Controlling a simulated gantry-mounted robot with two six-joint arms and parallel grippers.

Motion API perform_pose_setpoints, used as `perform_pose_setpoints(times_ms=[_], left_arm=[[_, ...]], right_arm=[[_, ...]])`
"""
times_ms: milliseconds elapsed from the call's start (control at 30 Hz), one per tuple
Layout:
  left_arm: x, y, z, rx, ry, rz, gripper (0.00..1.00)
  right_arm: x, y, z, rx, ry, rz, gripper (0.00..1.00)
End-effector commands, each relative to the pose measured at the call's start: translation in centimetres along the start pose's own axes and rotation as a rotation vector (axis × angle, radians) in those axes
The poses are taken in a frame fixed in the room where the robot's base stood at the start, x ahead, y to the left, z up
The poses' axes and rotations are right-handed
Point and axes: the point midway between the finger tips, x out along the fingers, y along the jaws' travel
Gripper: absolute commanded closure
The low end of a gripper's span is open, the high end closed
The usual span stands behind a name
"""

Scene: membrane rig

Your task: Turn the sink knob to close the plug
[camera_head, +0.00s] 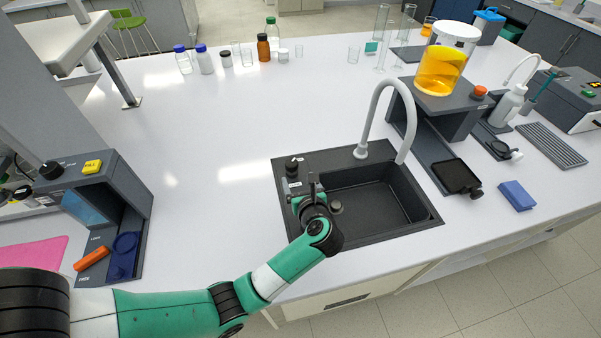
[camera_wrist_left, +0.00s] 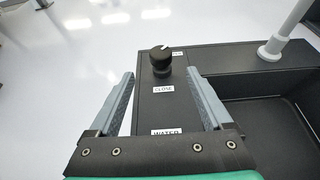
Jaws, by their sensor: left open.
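The sink knob (camera_wrist_left: 161,60) is a small black knob with a pale pointer mark on the sink's left ledge. A white label reading CLOSE sits just in front of it, and another label is partly visible behind it. In the head view the knob (camera_head: 292,167) is at the sink's back left corner. My left gripper (camera_head: 311,182) is over the ledge's front part. In the left wrist view its two fingers (camera_wrist_left: 162,85) are spread, with the knob beyond and between their tips, untouched. The black sink (camera_head: 325,160) has a round drain plug (camera_head: 336,207) in its basin.
A grey faucet (camera_head: 375,110) arches over the sink. A dark stand (camera_head: 440,110) with an orange-filled beaker (camera_head: 440,68) is to the right. A fill station (camera_head: 118,195) is at left. Bottles (camera_head: 263,47) stand at the back. The white counter left of the sink is clear.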

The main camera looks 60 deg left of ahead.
Motion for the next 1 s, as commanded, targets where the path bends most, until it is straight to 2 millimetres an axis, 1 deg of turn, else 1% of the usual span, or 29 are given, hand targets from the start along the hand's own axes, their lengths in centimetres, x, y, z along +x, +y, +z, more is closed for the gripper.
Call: perform_pose_setpoints(times_ms=[33,167,267,367,600,700,833,1000], left_arm=[[0.3,0.0,-0.5,-0.002,-0.002,0.001,0.17],[0.2,0.0,-0.1,-0.003,-0.003,0.001,0.17],[0.8,0.0,-0.2,-0.002,-0.003,0.002,0.17],[2.2,0.1,-0.2,-0.003,-0.004,0.004,0.17],[7.6,0.1,-0.3,-0.004,-0.003,0.004,0.17],[9.6,0.1,-0.3,-0.004,-0.003,0.003,0.17],[11.2,0.0,-0.2,-0.003,-0.004,0.001,0.17],[11.8,0.0,0.0,-0.003,-0.004,-0.001,0.17]], right_arm=[[-0.5,0.0,0.4,0.000,0.001,0.000,0.50],[-0.2,0.0,0.2,0.000,0.001,0.000,0.50],[-0.4,0.0,0.3,0.001,0.001,-0.001,0.50],[-0.7,0.0,0.6,0.001,0.001,-0.001,0.50],[-1.9,0.0,1.7,0.001,0.000,-0.001,0.50],[-2.3,0.0,2.1,0.001,0.000,-0.001,0.50],[-2.6,0.0,2.4,0.001,0.000,-0.001,0.50],[-2.7,0.0,2.5,0.001,0.000,-0.001,0.50]])
